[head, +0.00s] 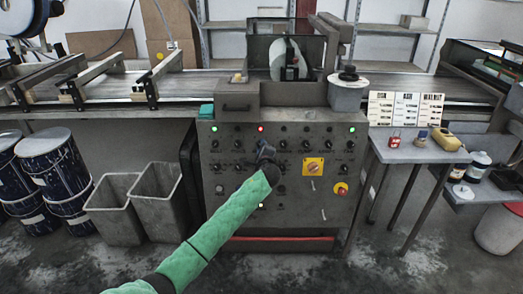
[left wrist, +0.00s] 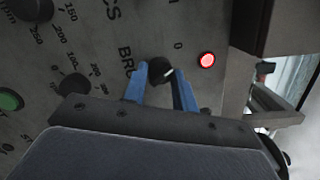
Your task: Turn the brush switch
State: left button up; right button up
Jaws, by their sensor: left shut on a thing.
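The control panel (head: 230,190) is a grey machine front with rows of black knobs, lamps and switches. The brush switch (left wrist: 160,70) is a small black knob with a light pointer mark. Lettering beginning "BR" stands beside it and a "0" is printed near it. My left gripper (left wrist: 163,78) has its two blue fingers on either side of this knob and is shut on it. My right gripper is not in view.
A lit red lamp (left wrist: 207,60) is close beside the held knob. A yellow rotary switch (head: 313,167) and a red-and-yellow emergency button (head: 341,189) are to the arm's right. Grey bins (head: 157,205) stand at left. A side table (head: 418,150) is at right.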

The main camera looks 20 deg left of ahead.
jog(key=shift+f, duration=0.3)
pick_arm(q)
jog(key=o, duration=1)
jog(key=shift+a, duration=0.1)
jog(key=shift+c, duration=0.2)
jog(key=v, duration=0.7)
jog(key=shift+s+d+b, duration=0.25)
jog(key=shift+s+b, duration=0.1)
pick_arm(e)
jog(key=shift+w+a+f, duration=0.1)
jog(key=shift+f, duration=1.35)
pick_arm(q)
jog(key=shift+n, duration=0.3)
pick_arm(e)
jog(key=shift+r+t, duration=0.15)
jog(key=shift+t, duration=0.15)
